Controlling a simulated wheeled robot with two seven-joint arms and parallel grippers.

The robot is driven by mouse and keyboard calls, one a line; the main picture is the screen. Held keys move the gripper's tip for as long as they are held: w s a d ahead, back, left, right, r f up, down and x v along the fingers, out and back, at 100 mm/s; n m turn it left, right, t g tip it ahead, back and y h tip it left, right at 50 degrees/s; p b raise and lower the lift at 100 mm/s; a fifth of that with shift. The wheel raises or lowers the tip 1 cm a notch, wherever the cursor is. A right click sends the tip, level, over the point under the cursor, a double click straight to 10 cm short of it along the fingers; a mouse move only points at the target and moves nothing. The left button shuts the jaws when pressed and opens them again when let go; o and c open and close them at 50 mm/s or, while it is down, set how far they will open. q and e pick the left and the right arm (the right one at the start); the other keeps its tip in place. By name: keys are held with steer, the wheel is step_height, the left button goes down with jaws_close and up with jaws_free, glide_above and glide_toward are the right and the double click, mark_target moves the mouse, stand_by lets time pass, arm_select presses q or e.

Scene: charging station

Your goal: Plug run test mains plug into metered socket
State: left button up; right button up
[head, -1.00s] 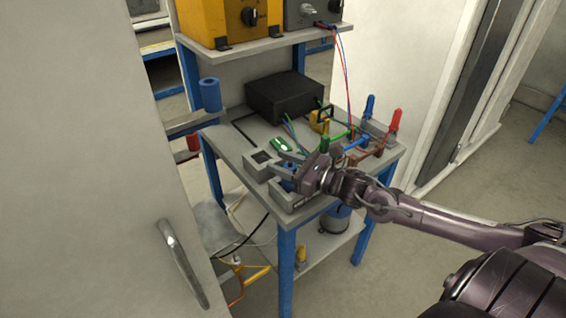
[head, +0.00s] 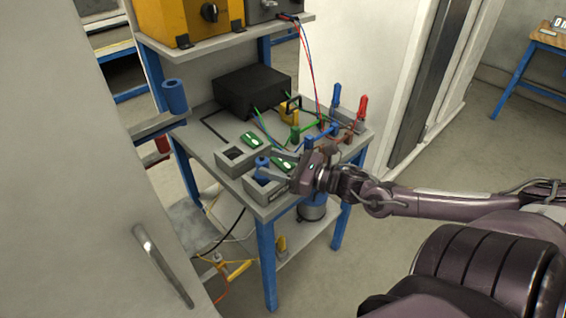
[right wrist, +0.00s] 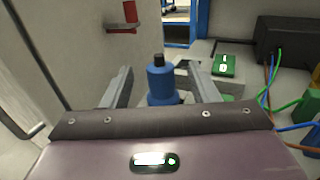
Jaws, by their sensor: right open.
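A blue plug (head: 262,163) stands upright at the near grey socket box (head: 264,186) on the bench. In the right wrist view the blue plug (right wrist: 162,85) has a dark top. My right gripper (head: 266,164) is open, its fingers on either side of the plug with a gap on both sides. The plug's lower end is hidden, so I cannot tell how deep it sits. A second grey socket box (head: 229,165) with an empty dark square opening is just left. I cannot tell which box is the metered one. My left gripper is not in view.
Green switches (head: 250,139) lie beside the socket boxes. A black box (head: 252,92) with cables is behind. Blue and red upright handles (head: 361,106) stand at the bench's right. A blue cylinder (head: 174,97) is on a side shelf. A pale door (head: 70,190) fills the left.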

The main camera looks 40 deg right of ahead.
steer(key=shift+v, duration=0.95)
